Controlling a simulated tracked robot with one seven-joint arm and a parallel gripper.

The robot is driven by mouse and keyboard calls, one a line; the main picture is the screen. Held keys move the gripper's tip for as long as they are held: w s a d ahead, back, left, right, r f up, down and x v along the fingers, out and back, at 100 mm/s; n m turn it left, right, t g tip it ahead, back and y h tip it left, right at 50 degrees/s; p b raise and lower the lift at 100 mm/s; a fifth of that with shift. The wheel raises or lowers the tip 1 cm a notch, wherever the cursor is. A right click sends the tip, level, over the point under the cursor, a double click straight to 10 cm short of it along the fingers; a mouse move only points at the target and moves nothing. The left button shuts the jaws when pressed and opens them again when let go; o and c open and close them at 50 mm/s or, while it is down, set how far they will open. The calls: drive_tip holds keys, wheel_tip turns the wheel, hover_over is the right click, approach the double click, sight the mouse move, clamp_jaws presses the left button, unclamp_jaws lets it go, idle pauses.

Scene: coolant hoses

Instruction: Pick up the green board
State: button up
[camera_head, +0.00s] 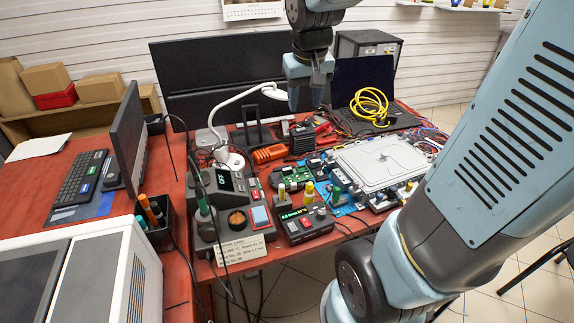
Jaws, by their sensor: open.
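A small green board (291,176) lies on the red workbench, among tools and instruments near the middle of the picture. A grey device with a green display stands just in front of it, and an orange-handled tool lies just behind it. My gripper (308,98) hangs above and behind the board, pointing down, with its jaws open. It is apart from the board, and I see nothing between its fingers.
A soldering station (228,190) stands left of the board, with a white curved lamp arm (232,100) behind it. A grey plate (382,160) lies to the right. A laptop (368,95) with yellow cable (369,105) is at the back. The bench is crowded.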

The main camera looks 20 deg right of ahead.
drive_tip(key=w+f+g, duration=0.2)
drive_tip(key=w+f, duration=0.5)
drive_tip(key=w, duration=0.1)
drive_tip(key=g, duration=0.1)
approach(287, 169)
drive_tip(key=f, duration=0.3)
drive_tip(key=shift+w+a+f, duration=0.1)
drive_tip(key=shift+w+f, duration=0.15)
drive_tip(key=shift+f, duration=0.1)
drive_tip(key=shift+s+d+f, duration=0.1)
drive_tip(key=shift+d+f, duration=0.1)
drive_tip(key=shift+f, duration=1.1)
drive_tip(key=shift+d+f, duration=0.15)
drive_tip(key=shift+f, duration=1.2)
drive_tip(key=shift+c, duration=0.3)
